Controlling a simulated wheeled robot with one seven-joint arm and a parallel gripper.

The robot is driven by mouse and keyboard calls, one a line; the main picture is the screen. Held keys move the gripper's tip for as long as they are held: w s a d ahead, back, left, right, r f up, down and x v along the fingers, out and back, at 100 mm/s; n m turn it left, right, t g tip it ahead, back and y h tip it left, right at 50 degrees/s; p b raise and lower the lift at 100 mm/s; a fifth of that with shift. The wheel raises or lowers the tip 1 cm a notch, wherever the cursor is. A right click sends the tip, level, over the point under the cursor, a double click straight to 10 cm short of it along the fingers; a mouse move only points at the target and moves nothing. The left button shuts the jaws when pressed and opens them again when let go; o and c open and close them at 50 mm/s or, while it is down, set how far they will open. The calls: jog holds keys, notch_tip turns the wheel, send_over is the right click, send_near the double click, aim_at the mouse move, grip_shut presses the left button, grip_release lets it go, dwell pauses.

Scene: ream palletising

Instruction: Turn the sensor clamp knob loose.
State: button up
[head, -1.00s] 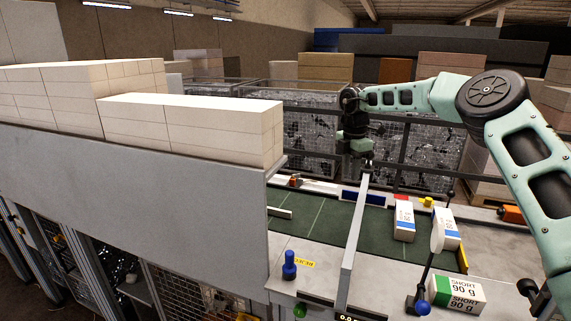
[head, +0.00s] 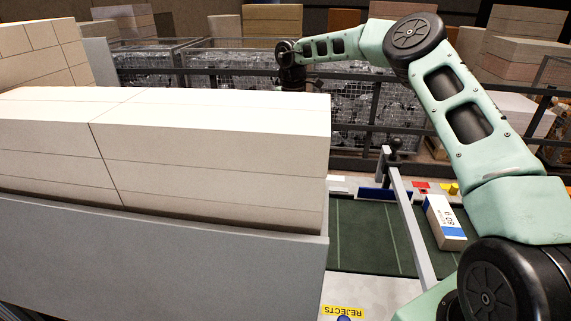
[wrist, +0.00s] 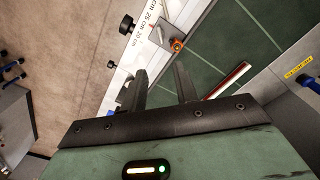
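In the wrist view, a pale rail with a centimetre scale (wrist: 128,62) runs diagonally ahead of my gripper (wrist: 160,70). A grey clamp block with a small orange sensor (wrist: 177,45) sits on the rail. A black round knob (wrist: 126,25) stands out on the rail's left side, level with the clamp. A second, smaller black knob (wrist: 111,64) is lower along the rail. My gripper's two fingers are spread and empty, short of the clamp and knobs. In the head view, the paper stack hides my fingers and the clamp.
A large paper stack (head: 215,145) behind a grey panel (head: 150,265) fills the head view's left. A ream with a blue band (head: 444,222) lies on the belt. A wire-mesh bin (head: 225,62) stands behind.

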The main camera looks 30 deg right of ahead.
notch_tip(320, 180, down, 16)
jog(key=shift+s+f, duration=0.1)
dwell(0.4)
grip_shut()
